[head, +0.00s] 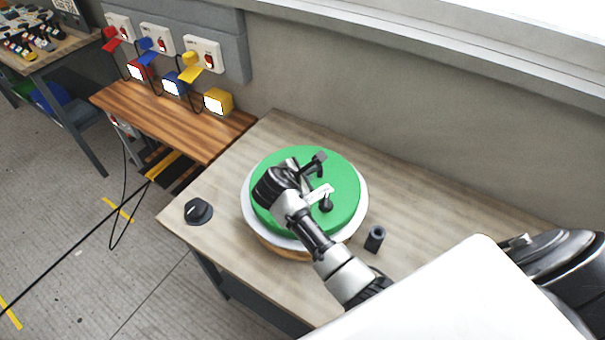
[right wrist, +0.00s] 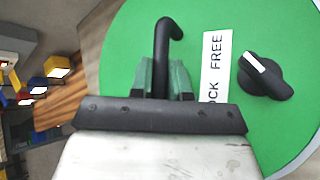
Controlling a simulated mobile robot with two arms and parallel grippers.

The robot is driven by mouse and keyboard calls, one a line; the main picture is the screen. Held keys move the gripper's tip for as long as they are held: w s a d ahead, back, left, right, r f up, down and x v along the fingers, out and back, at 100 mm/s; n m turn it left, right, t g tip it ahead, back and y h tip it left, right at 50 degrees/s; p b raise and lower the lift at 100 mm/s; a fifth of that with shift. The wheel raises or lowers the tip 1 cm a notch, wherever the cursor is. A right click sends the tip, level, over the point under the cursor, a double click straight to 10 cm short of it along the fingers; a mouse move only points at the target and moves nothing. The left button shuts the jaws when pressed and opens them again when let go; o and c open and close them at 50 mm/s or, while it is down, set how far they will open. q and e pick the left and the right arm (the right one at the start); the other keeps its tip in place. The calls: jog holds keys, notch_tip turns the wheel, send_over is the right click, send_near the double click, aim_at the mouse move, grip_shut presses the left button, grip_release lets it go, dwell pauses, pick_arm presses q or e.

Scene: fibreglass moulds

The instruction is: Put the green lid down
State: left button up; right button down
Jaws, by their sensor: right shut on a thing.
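The green lid (head: 345,178) is a round disc over a white-rimmed round body (head: 248,222) on the wooden table. It carries a dark bent handle (right wrist: 163,60), a white label (right wrist: 213,62) whose visible letters read "OCK FREE", and a black knob (right wrist: 263,76) with a white mark. My right gripper (head: 305,172) is above the lid and shut on its handle; its fingers (right wrist: 166,78) sit either side of the handle in the right wrist view. I cannot tell whether the lid touches the white rim. My left gripper is not in view.
A black knob-like piece (head: 198,211) lies at the table's left corner and a small dark cylinder (head: 375,238) stands right of the lid. The table (head: 430,205) is bare further right. A lower wooden bench (head: 190,125) with coloured boxes adjoins at the left.

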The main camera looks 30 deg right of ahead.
jog(key=c, duration=1.1)
grip_release()
jog(key=b+v, duration=0.1)
jog(key=v, duration=1.1)
jog(key=shift+s+a, duration=0.1)
